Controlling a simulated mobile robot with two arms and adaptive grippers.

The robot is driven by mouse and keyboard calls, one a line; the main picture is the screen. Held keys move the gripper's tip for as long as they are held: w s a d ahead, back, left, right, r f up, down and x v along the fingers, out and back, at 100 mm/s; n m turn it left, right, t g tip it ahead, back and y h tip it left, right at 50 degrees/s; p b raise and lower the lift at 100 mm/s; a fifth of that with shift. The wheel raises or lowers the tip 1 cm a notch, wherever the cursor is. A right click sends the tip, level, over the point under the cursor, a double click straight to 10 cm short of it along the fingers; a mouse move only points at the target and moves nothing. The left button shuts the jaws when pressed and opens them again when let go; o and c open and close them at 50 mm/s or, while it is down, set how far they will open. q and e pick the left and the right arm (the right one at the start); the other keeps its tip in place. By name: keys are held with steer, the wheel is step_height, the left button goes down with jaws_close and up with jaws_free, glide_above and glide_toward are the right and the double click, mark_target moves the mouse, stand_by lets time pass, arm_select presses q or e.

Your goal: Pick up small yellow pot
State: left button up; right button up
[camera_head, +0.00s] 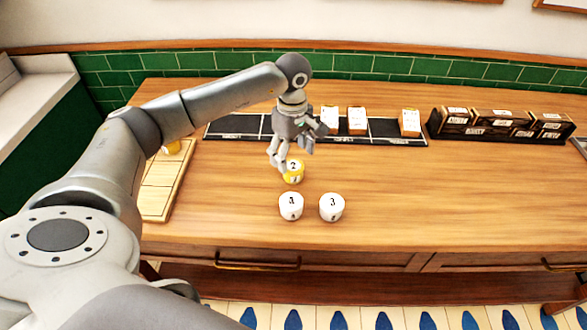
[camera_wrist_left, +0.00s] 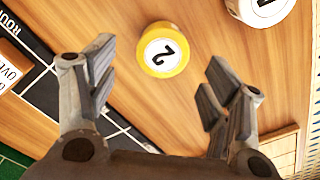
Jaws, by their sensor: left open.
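The small yellow pot (camera_head: 293,177) stands on the wooden table, with a white top marked 2. In the left wrist view the yellow pot (camera_wrist_left: 166,68) lies ahead of the gap between the fingers. My left gripper (camera_head: 290,150) points down just behind and above the pot, partly overlapping its upper left edge. In the left wrist view my left gripper (camera_wrist_left: 160,80) has its fingers spread wide with nothing between them. My right gripper is not in view.
Two white pots (camera_head: 291,208) (camera_head: 332,208) stand just in front. A black strip (camera_head: 235,127) with several white-and-orange boxes and a dark rack (camera_head: 490,130) are behind. The table's right front is clear.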

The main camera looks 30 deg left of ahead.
mark_target(293, 166)
arm_select(q)
steer(key=f, duration=0.1)
steer(key=f+p, duration=0.1)
steer(key=f, duration=0.1)
steer(key=f+p, duration=0.1)
steer(key=shift+s+d+f, duration=0.2)
steer(key=shift+d, duration=0.05)
steer(key=shift+f, duration=0.3)
steer(key=shift+w+f, duration=0.1)
steer(key=shift+f, duration=0.05)
steer(key=c, duration=1.2)
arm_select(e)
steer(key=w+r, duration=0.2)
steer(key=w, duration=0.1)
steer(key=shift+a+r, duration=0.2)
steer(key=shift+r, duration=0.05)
